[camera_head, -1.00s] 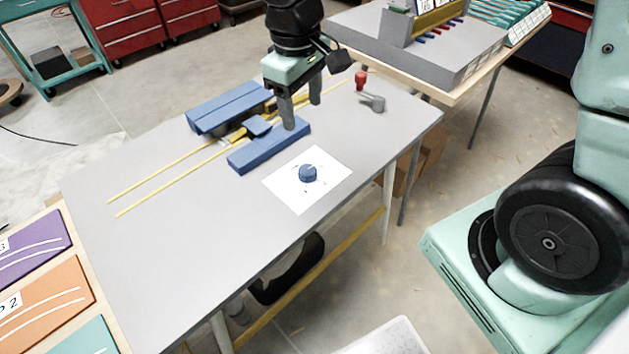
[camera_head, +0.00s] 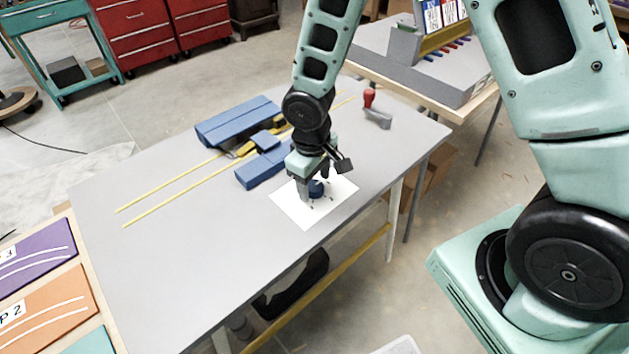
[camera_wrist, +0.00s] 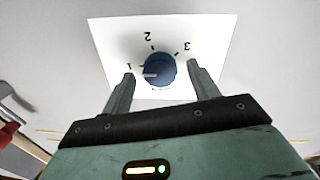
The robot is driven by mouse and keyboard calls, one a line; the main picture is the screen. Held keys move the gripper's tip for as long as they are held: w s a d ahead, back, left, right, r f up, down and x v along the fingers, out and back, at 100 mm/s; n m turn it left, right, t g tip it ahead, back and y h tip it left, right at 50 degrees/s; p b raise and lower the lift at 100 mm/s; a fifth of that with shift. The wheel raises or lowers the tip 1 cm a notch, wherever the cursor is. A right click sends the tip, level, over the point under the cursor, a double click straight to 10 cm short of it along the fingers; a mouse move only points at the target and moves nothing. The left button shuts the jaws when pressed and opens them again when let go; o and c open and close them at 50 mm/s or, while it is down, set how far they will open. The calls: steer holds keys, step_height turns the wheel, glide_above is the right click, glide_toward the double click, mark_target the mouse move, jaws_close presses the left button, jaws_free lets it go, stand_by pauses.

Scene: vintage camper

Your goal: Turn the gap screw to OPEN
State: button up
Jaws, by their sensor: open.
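The gap screw is a round blue knob (camera_head: 316,188) on a white card (camera_head: 290,209) on the grey table. In the wrist view the knob (camera_wrist: 160,70) has a pale pointer line on its left side, near the mark 1. Marks 1, 2 and 3 run around the card (camera_wrist: 215,35); small lettering by the knob's near edge is too small to read. My gripper (camera_head: 314,196) is at the knob from above. In the wrist view my gripper (camera_wrist: 160,75) is open, one finger on each side of the knob, with space showing between fingers and knob.
Blue blocks (camera_head: 238,120) stand behind the card, with two yellow rails (camera_head: 170,190) running left from them. A red-handled grey lever (camera_head: 376,112) stands at the table's back right. The table's left and front are clear.

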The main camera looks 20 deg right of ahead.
steer(key=shift+f, duration=0.4)
steer(key=shift+c, duration=0.3)
steer(key=c, duration=0.9)
